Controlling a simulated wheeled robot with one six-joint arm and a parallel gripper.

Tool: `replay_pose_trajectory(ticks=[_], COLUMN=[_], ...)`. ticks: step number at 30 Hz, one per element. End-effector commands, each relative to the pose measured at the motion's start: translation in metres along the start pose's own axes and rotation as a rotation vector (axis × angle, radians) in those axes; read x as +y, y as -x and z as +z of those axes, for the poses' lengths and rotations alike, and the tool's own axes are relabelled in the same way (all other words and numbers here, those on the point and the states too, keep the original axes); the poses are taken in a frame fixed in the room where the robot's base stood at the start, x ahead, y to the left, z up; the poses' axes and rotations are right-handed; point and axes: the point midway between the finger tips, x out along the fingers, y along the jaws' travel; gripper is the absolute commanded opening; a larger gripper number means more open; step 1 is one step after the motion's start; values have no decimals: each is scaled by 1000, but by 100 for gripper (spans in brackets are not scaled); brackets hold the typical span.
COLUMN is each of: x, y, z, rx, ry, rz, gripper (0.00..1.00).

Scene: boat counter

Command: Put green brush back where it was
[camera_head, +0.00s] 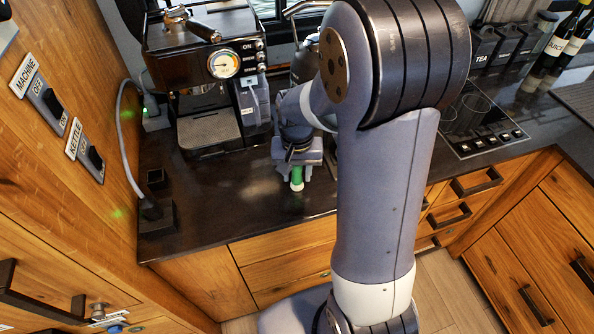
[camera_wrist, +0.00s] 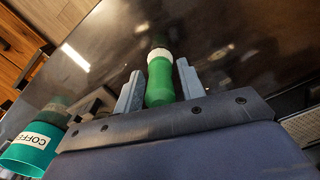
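The green brush (camera_wrist: 160,82) is between the two fingers of my gripper (camera_wrist: 159,84) in the wrist view, with a finger close against each side. Its white end (camera_wrist: 158,54) points away from the palm toward the dark counter. In the head view, the green brush (camera_head: 297,173) shows below my gripper (camera_head: 297,163), roughly upright, above the front part of the counter left of my arm. I cannot tell whether its white end touches the counter. The top of the brush is hidden by my gripper.
A black coffee machine (camera_head: 207,70) stands behind and left of my gripper. A small dark box (camera_head: 157,217) is at the counter's left end. A teal coffee container (camera_wrist: 29,148) shows at the wrist view's lower left. The counter (camera_head: 225,205) is bare left of the brush.

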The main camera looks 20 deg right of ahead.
Motion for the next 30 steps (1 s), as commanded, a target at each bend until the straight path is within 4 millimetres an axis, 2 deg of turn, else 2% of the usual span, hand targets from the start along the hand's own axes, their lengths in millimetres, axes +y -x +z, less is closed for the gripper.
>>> replay_pose_trajectory(ticks=[3, 10, 14, 17, 27, 30], x=[0, 0, 0, 0, 0, 0], y=[0, 1, 8, 23, 95, 110], z=[0, 0, -1, -1, -1, -1], rx=[0, 0, 3, 5, 5, 3], ry=[0, 0, 0, 0, 0, 0], rz=[0, 0, -1, -2, -2, -1], gripper=[46, 46, 46, 46, 46, 46])
